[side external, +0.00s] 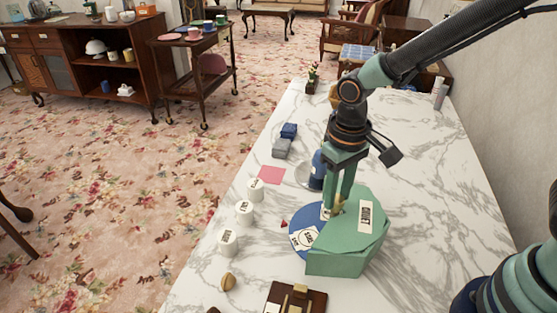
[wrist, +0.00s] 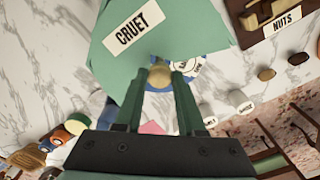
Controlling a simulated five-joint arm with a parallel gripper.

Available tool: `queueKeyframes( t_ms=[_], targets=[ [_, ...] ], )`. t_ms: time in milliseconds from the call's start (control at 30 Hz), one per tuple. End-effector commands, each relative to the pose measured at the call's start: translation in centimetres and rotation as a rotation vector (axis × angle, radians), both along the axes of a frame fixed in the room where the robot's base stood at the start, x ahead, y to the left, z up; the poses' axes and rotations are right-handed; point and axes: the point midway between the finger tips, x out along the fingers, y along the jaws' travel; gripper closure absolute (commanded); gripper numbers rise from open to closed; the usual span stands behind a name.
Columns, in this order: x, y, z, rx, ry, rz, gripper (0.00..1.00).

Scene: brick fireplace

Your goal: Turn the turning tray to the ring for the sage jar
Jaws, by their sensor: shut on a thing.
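The blue turning tray (side external: 297,219) lies on the marble table, largely hidden by a green angular cover (side external: 345,255) labelled CRUET. White label cards (side external: 303,238) show on the exposed blue part; I cannot read them surely. My gripper (side external: 334,208) is shut on a brass knob (wrist: 160,74) at the cover's edge, over the tray. Three white labelled jars stand apart to the tray's left: a far one (side external: 255,189), a middle one (side external: 244,213) and a near one (side external: 228,242). A small red marker (side external: 284,223) lies beside the tray.
A pink square (side external: 270,174), a grey block (side external: 281,149) and a blue block (side external: 289,131) lie beyond the jars. A dark blue jar (side external: 316,172) stands close behind my gripper. A brown box (side external: 297,299) sits at the front, labelled NUTS in the wrist view.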

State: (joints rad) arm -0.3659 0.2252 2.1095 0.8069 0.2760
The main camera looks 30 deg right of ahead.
Motion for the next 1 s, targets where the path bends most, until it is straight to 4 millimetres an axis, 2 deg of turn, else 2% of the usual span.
queueKeyframes(
  t_ms=[500, 700, 1000],
  targets=[
    [0.02, 0.01, 0.16, 0.000, 0.000, -0.444, 1.00],
    [0.02, 0.02, 0.17, 0.000, 0.000, -0.551, 1.00],
    [0.03, 0.02, 0.18, 0.000, 0.000, -0.623, 1.00]
  ],
)
